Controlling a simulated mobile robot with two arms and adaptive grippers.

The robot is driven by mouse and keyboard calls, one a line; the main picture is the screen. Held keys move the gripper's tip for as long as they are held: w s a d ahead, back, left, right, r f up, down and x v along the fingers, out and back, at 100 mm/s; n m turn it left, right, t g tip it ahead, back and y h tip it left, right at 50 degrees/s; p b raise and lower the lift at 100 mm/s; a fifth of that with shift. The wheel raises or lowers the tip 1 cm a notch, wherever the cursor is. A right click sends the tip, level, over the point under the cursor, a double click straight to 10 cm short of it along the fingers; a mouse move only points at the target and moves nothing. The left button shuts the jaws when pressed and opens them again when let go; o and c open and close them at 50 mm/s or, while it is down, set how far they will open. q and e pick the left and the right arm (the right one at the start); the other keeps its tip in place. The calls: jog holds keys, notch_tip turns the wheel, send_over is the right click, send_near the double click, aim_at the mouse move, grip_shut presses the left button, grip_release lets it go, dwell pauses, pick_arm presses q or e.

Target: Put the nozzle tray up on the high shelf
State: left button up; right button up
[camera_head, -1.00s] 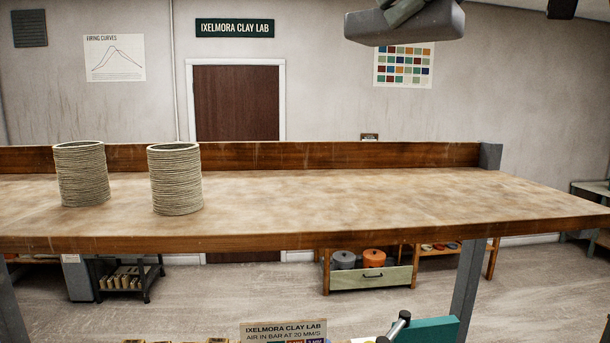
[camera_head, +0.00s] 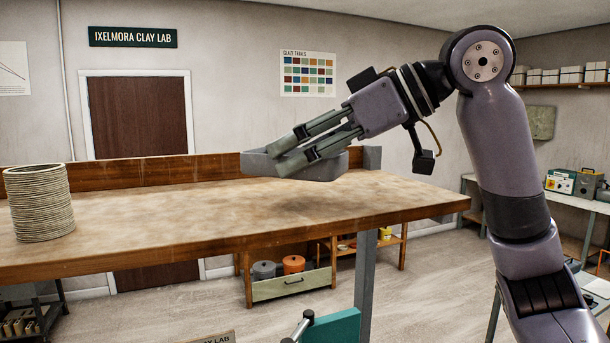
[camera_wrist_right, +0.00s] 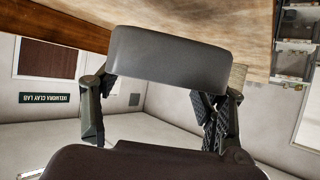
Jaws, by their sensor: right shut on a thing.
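The nozzle tray (camera_head: 330,168) is a grey, shallow tray with rounded corners. In the head view it hangs over the wooden high shelf (camera_head: 300,212), towards the back right part. My right gripper (camera_head: 284,156) is shut on it, reaching in from the right. A gap between the tray's underside and the shelf top is hard to judge. In the right wrist view the tray (camera_wrist_right: 170,58) fills the middle between the fingers, with shelf wood (camera_wrist_right: 258,30) behind it. My left gripper is not in view.
The shelf's middle and right front are bare.

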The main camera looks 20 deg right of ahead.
aim_at(302, 178)
jog(key=f, duration=0.3)
jog(key=shift+w+a+f, duration=0.1)
jog(key=shift+a+f, duration=0.05)
jog(key=shift+a, duration=0.1)
jog(key=shift+d+f, duration=0.1)
jog(key=shift+f, duration=0.1)
jog(key=shift+d, duration=0.1)
jog(key=shift+f, duration=0.15)
jog(key=o, duration=1.1)
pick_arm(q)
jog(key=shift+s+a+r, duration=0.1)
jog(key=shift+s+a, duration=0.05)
pick_arm(e)
jog(key=shift+o, duration=0.2)
